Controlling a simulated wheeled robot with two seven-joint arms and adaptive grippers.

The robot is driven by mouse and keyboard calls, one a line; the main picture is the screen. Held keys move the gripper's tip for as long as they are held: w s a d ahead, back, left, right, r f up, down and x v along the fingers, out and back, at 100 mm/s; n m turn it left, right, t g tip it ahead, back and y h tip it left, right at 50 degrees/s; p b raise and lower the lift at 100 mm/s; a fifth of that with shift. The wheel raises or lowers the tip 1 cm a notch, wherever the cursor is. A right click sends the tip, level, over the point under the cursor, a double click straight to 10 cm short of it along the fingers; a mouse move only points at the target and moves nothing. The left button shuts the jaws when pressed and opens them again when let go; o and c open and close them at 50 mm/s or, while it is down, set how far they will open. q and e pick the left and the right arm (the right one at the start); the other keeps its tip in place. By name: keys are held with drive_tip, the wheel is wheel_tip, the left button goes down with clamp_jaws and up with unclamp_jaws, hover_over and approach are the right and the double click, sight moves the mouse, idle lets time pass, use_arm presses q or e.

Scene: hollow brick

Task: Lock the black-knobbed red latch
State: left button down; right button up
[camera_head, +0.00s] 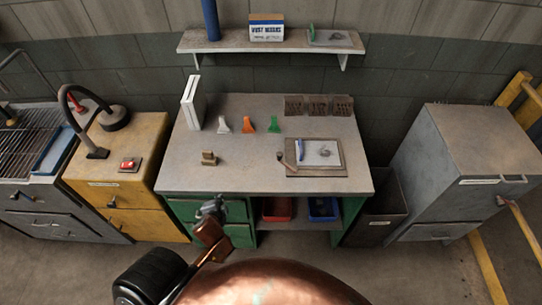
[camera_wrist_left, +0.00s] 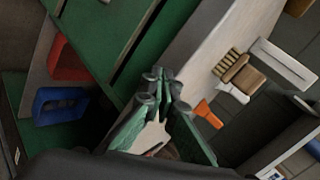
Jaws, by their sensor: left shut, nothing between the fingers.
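A small red piece (camera_head: 128,163) on a dark plate sits on top of the yellow cabinet (camera_head: 137,138); it is the likeliest red latch in view. It is too small to tell its knob or whether it is locked. The latch does not show in the left wrist view. My left gripper (camera_head: 212,208) is in front of the workbench's green drawers, right of the yellow cabinet and well apart from the red piece. In the left wrist view, its fingertips (camera_wrist_left: 163,86) are together and empty, near the bench edge. My right gripper is not in view.
The workbench (camera_head: 235,175) holds a brush (camera_head: 209,158), several scrapers (camera_head: 248,124) and a board (camera_head: 317,171). A black curved hose (camera_head: 66,92) rises at the yellow cabinet's left. Red (camera_head: 277,208) and blue (camera_head: 322,208) bins sit under the bench. A grey cabinet (camera_head: 455,150) stands right.

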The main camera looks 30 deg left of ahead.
use_arm(q)
drive_tip(key=w+a+r+m+t+y+p, duration=0.1)
drive_tip(key=w+r+m+t, duration=0.2)
drive_tip(key=r+m, duration=0.35)
drive_tip(key=w+a+r+m+t, duration=0.1)
drive_tip(key=w+r+m+t, duration=0.2)
drive_tip(key=r, duration=0.6)
drive_tip(key=w+d+m+t+h, duration=0.2)
drive_tip(key=w+d+m+h, duration=0.25)
drive_tip(key=m, duration=0.65)
drive_tip(key=d+f+m+h, duration=0.1)
drive_tip(key=f+m, duration=0.1)
drive_tip(key=m, duration=0.1)
drive_tip(key=d+f+m+g+h, duration=0.1)
drive_tip(key=d+f+m+h, duration=0.1)
drive_tip(key=m, duration=0.1)
drive_tip(key=w+d+f+m+g+h, duration=0.1)
drive_tip(key=d+f+m+h, duration=0.1)
drive_tip(key=m, duration=0.2)
drive_tip(key=shift+w+d+f, duration=0.15)
drive_tip(key=shift+w+f, duration=0.05)
drive_tip(key=x, duration=0.4)
drive_tip(key=p+x, duration=0.1)
drive_tip(key=x, duration=0.4)
drive_tip(key=r+p+x, duration=0.1)
drive_tip(key=x, duration=0.3)
drive_tip(key=shift+w, duration=0.3)
drive_tip(key=shift+f, duration=0.1)
